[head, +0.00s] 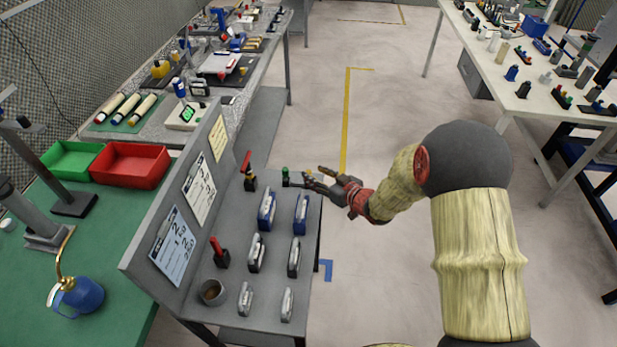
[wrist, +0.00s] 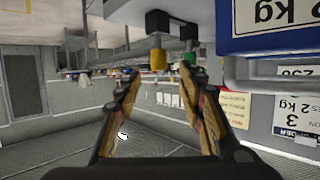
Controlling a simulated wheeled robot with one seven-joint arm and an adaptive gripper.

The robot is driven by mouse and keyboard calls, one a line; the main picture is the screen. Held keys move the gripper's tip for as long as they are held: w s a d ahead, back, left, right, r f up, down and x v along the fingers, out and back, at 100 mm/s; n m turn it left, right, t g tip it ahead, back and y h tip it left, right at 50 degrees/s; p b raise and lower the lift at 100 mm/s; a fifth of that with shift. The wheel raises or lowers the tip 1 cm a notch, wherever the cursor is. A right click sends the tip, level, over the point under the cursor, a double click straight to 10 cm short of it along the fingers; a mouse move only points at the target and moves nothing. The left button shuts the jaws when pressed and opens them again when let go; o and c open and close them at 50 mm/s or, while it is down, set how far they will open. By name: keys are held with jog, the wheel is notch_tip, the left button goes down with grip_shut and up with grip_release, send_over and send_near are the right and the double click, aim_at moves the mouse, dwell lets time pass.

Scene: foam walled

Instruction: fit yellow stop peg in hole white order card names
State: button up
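The yellow stop peg (wrist: 158,60) shows in the wrist view, in a dark holder, beside a green peg (wrist: 190,58). In the head view the green peg (head: 285,172) stands near the far end of the grey bench. My gripper (wrist: 162,76) is open and empty, with the yellow peg ahead between its fingertips; I see no contact. In the head view my gripper (head: 313,177) is at the bench's right edge, largely hiding the yellow peg. The white order card (head: 200,188) is on the upright panel; its writing is too small to read surely. I cannot make out the holes.
Blue, dark and grey upright blocks (head: 267,209) stand in two columns on the grey bench (head: 225,315). Red-handled pieces (head: 219,255) and a cup (head: 212,292) stand by the panel. A yellow card (head: 218,137) and a blue card (head: 172,246) flank the white one.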

aim_at(310, 173)
jog(key=b+x, duration=0.1)
jog(key=x, duration=0.3)
jog(key=shift+f+b, duration=0.35)
jog(key=shift+f, duration=0.05)
jog(key=shift+w+a, duration=0.15)
jog(key=shift+w, duration=0.15)
jog(key=shift+c, duration=0.2)
grip_shut()
